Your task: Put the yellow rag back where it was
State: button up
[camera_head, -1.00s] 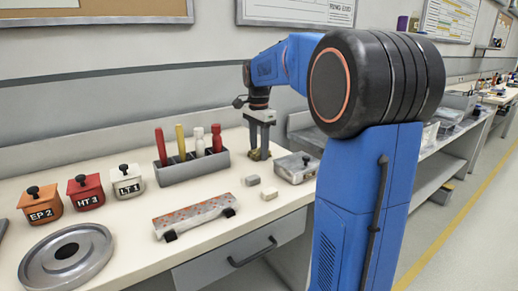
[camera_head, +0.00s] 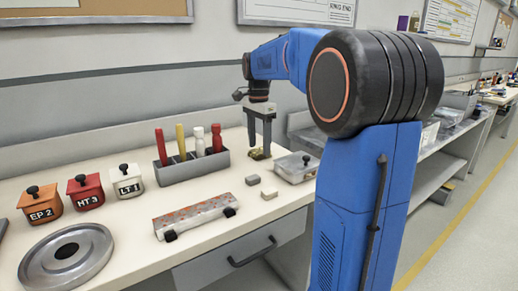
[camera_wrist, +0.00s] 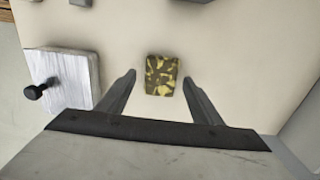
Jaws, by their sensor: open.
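The yellow rag (camera_wrist: 161,75) is a small folded block with yellow and dark patches, lying on the bench top. In the head view the rag (camera_head: 257,154) lies just right of the grey tool rack, under my gripper. My gripper (camera_wrist: 158,85) is open and empty, with its fingers apart on either side of the rag in the wrist view. In the head view my gripper (camera_head: 260,143) hangs above the rag, with its fingertips raised a little over it.
A grey rack (camera_head: 193,167) with several upright handles stands to the left. A clear-grey lidded box (camera_head: 297,167) with a black knob sits to the right; it also shows in the wrist view (camera_wrist: 63,77). Two small blocks (camera_head: 261,187) and a speckled bar (camera_head: 195,216) lie in front.

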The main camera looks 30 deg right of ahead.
aim_at(259, 151)
notch_tip(259, 151, up, 10)
dwell(0.4)
dwell(0.4)
